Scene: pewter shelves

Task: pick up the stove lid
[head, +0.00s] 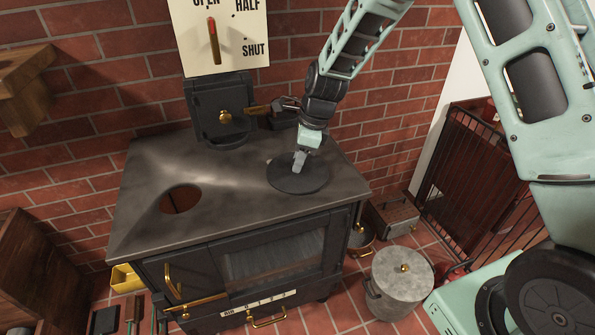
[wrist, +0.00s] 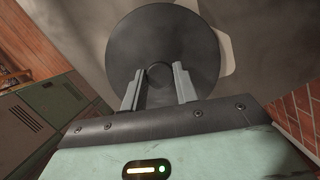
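The stove lid (head: 285,182) is a dark round disc on the right part of the black stove top. In the wrist view the lid (wrist: 160,35) fills the upper middle, with a small round knob (wrist: 160,72) near its centre. My gripper (head: 299,168) is over the lid, pointing down. In the wrist view my gripper (wrist: 158,82) has its two fingers apart, one on each side of the knob. The fingers look open; I cannot tell whether either touches the knob. In the head view my gripper hides part of the lid.
The stove top (head: 235,212) has an open round hole (head: 181,199) at left. A flue with a brass knob (head: 225,117) rises at the back, against the brick wall. A lidded grey bin (head: 402,280) and a dark metal guard (head: 470,185) stand at right.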

